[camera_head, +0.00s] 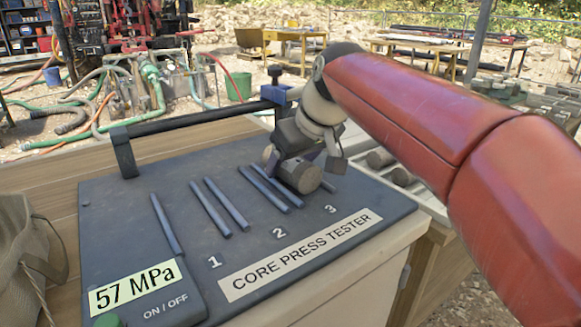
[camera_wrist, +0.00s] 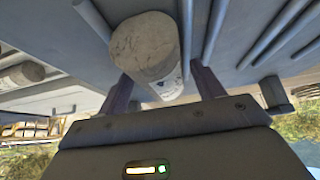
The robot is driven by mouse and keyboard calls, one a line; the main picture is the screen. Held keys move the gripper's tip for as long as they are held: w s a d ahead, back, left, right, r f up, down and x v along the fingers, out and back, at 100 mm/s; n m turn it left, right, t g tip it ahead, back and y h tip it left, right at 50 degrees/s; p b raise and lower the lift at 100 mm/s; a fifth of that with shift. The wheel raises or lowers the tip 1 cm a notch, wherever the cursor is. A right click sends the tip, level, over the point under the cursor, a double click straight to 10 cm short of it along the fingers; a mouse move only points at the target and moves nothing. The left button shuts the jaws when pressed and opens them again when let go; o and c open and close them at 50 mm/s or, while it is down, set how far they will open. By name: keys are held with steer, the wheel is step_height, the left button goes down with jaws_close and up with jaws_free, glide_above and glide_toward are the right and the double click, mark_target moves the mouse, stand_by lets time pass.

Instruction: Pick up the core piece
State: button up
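A grey-brown cylindrical core piece (camera_head: 300,177) lies on the dark top of the core press tester (camera_head: 140,215), between the rails by the number 3. The wrist view shows its round end face and side (camera_wrist: 145,45), with a printed mark on the side. My gripper (camera_head: 300,150) is over the core's far part, pointing down. In the wrist view the two fingers of my gripper (camera_wrist: 163,90) are spread, one on each side of the core, with narrow gaps visible. The fingertips are partly hidden in the head view by the core and wrist.
More core pieces (camera_head: 380,158) lie in a pale tray to the right of the tester; one also shows in the wrist view (camera_wrist: 25,73). A black bar (camera_head: 190,122) runs along the tester's back edge. A display (camera_head: 133,286) reads 57 MPa. A bag (camera_head: 25,255) stands left.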

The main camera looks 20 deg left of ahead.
steer(key=c, duration=1.2)
steer(key=shift+r, duration=0.15)
jaws_close()
